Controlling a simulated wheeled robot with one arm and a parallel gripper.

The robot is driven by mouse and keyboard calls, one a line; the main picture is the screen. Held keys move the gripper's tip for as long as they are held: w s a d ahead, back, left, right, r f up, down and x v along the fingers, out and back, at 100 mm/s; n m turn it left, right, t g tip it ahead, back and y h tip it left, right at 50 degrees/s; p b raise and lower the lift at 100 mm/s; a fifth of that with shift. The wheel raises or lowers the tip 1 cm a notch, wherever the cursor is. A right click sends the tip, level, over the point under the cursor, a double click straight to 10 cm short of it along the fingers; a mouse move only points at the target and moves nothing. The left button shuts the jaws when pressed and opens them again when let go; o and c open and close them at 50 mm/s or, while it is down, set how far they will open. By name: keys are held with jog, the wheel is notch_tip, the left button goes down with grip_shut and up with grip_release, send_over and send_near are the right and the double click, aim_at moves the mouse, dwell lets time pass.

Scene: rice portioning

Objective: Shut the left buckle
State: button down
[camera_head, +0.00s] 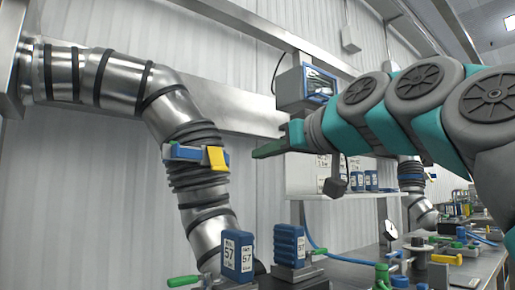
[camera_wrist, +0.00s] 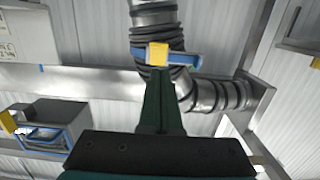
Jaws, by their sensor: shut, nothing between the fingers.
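The left buckle (camera_head: 185,153) is a blue band with a yellow tab (camera_head: 217,158), across the black ribbed sleeve of the left metal duct. In the wrist view the blue band (camera_wrist: 186,60) and yellow tab (camera_wrist: 157,52) lie just beyond my fingertips. I cannot tell whether the buckle is latched. My gripper (camera_head: 268,150) is to the right of the buckle in the head view, pointing left toward it, with a visible gap. In the wrist view its dark green fingers (camera_wrist: 159,76) are together and empty.
The silver duct (camera_head: 165,105) bends down from the wall. Blue blocks marked 57 (camera_head: 238,255) stand below it. A grey box with a blue frame (camera_head: 306,88) hangs behind my arm, above a white shelf (camera_head: 300,180). A bench (camera_head: 360,270) with tools lies at lower right.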

aim_at(220, 169)
jog(key=p+x, duration=0.2)
jog(key=x, duration=1.1)
jog(key=shift+w+a, duration=0.15)
jog(key=shift+w, duration=0.1)
jog(key=shift+f, duration=0.1)
jog(key=b, duration=0.1)
jog(key=f+b, duration=0.1)
jog(key=shift+w+a+t+b, duration=0.25)
jog(key=shift+w+t+b, duration=0.05)
jog(key=shift+w+b, duration=0.1)
jog(key=shift+w+y+b, duration=0.1)
jog(key=shift+y+b, duration=0.2)
jog(key=shift+b, duration=0.55)
jog(key=shift+r+t, duration=0.2)
jog(key=shift+t, duration=0.1)
